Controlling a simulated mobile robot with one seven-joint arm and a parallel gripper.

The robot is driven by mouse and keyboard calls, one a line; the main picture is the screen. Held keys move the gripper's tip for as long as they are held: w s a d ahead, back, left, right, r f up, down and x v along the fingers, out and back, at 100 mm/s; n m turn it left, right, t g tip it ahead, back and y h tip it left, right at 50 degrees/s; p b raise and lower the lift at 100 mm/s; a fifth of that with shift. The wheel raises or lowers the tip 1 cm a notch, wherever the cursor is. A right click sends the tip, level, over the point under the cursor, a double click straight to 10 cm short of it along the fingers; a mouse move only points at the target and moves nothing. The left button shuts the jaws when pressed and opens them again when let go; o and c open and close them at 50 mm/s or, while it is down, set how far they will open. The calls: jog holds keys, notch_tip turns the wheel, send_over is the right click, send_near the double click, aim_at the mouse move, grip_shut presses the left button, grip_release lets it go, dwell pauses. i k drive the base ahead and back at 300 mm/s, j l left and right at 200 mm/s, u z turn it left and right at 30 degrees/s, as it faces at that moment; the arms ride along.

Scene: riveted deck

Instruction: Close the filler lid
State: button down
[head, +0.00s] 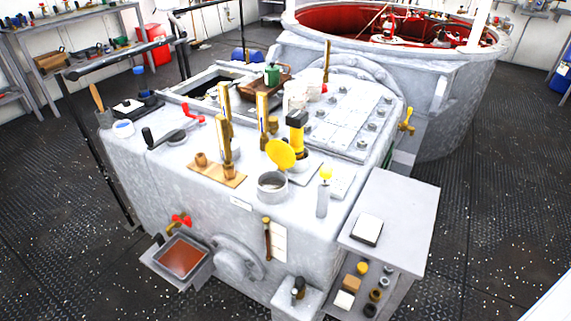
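The filler lid (281,154) is a round yellow disc. It stands open, tilted up at the back of a short grey filler neck (272,188) on top of the grey machine housing. The neck's round mouth is uncovered. My gripper is not in view.
A yellow and black upright part (297,132) stands close behind the lid. Brass columns (225,130) rise to its left, and a grey post with a yellow top (324,190) stands to its right. A side shelf (395,215) holds small parts. Dark deck (475,220) is open at right.

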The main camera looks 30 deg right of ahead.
aim_at(280, 152)
jog(key=k+j+u, duration=0.1)
jog(key=k+u, duration=0.3)
jog(key=k, duration=0.15)
jog(key=l+u, duration=0.2)
jog(key=u, duration=1)
jog(key=k+l, duration=0.25)
jog(key=l, duration=0.3)
jog(key=k+l, duration=0.2)
jog(key=l, duration=0.4)
jog(key=k+l, duration=0.25)
jog(key=l, duration=0.3)
jog(key=k+l, duration=0.2)
jog(key=l, duration=0.4)
jog(key=k+l, duration=0.25)
jog(key=l, duration=0.3)
jog(key=k+l, duration=0.2)
jog(key=l, duration=0.4)
jog(key=k+l, duration=0.25)
jog(key=l, duration=0.3)
jog(key=k+l, duration=0.25)
jog(key=l, duration=0.65)
jog(key=i+l+u, duration=0.1)
jog(key=l, duration=0.2)
